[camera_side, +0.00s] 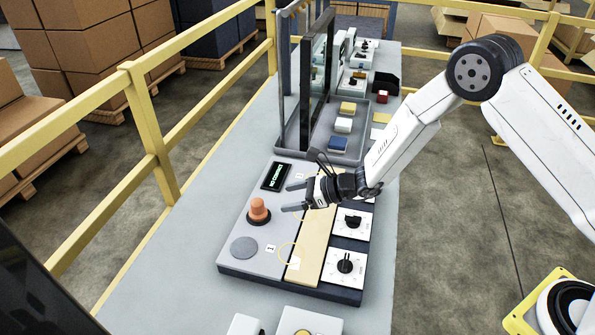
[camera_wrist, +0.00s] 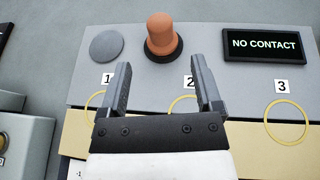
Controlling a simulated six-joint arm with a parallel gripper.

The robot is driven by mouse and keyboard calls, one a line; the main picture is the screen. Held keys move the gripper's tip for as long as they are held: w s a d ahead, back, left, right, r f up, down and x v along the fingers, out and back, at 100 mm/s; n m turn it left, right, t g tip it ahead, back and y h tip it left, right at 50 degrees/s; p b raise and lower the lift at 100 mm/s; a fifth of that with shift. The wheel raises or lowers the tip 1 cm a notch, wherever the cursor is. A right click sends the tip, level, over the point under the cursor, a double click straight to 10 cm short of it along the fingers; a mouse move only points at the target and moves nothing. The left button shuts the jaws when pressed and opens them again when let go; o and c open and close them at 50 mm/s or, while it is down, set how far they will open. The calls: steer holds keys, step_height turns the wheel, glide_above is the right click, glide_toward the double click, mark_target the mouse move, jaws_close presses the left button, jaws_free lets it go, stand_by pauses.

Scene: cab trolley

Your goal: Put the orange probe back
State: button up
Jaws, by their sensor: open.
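The orange probe (camera_side: 258,209) stands upright on the grey panel (camera_side: 226,259), with a dark ring around its foot. In the wrist view the probe (camera_wrist: 163,36) is straight ahead of my gripper (camera_wrist: 160,66), just beyond the fingertips. My gripper (camera_side: 285,198) is open and empty, to the right of the probe and apart from it in the side view. A flat grey disc (camera_wrist: 106,46) lies left of the probe in the wrist view. The display (camera_wrist: 263,45) reads "NO CONTACT". Yellow rings (camera_wrist: 286,121) are marked 1, 2 and 3; my fingers partly cover the first two.
A beige strip (camera_side: 316,248) and white plates with black knobs (camera_side: 345,263) lie right of the grey panel. A grey tray (camera_side: 337,157) with coloured blocks and a dark upright frame (camera_side: 317,82) stand behind. The bench (camera_side: 160,276) left of the panel is clear.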

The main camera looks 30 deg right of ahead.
steer(key=shift+s+d+r, duration=0.2)
steer(key=shift+s+d, duration=0.1)
steer(key=shift+d, duration=0.05)
stand_by(0.5)
steer(key=shift+s+r+n+g, duration=0.3)
steer(key=shift+s+n, duration=0.15)
steer(key=shift+n, duration=0.05)
steer(key=s+d+r+n+g+h, duration=0.2)
steer(key=s+d+r+n+h, duration=0.2)
steer(key=s+d+n, duration=0.5)
steer(key=s+d+r+n+g+h, duration=0.3)
steer(key=s+d+r+n+h, duration=0.2)
steer(key=s+d+n, duration=0.4)
steer(key=shift+s+r+n+h, duration=0.3)
steer(key=shift+s+n+h, duration=0.6)
steer(key=shift+s+n, duration=2.05)
steer(key=shift+w+d+n, duration=0.1)
steer(key=shift+w+n, duration=0.25)
steer(key=shift+w, duration=0.1)
